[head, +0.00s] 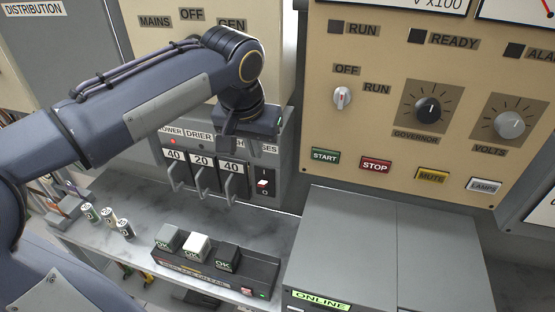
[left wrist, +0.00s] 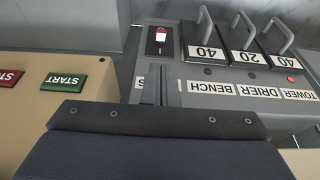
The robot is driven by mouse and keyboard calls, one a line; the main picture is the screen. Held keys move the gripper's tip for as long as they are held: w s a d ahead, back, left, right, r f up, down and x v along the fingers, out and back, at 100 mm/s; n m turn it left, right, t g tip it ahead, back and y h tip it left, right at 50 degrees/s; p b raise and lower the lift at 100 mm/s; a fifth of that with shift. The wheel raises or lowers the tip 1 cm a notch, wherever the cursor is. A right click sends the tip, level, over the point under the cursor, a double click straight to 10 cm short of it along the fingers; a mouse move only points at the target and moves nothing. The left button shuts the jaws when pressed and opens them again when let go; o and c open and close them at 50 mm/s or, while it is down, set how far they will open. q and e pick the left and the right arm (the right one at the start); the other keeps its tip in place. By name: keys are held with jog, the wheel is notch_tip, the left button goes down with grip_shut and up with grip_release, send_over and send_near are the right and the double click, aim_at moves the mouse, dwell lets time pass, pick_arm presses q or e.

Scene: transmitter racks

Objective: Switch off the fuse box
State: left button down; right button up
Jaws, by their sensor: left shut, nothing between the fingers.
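The fuse box (head: 281,183) is a grey panel low on the wall behind the bench. It has three grey fuse handles marked 40, 20 and 40, and a red lamp at its upper left. Its switch (head: 263,183), a small red and white rocker on a black plate, is at the lower right. My left gripper (head: 252,138) is shut and empty in front of the box's top edge, above the switch, and hides part of the labels. In the left wrist view, the box is upside down and the switch (left wrist: 160,38) lies beyond my fingertips. My right gripper is out of view.
A beige panel (head: 400,110) with knobs and START, STOP, MUTE and LAMPS buttons is at the right. A grey cabinet (head: 345,235) marked ONLINE stands below it. A tray (head: 255,272) with three OK blocks and several small cylinders sit on the bench (head: 150,215).

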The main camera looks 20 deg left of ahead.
pick_arm(q)
send_near(263, 182)
jog(key=x, duration=0.5)
jog(key=shift+f+p, duration=0.3)
jog(key=shift+f, duration=0.05)
dwell(0.4)
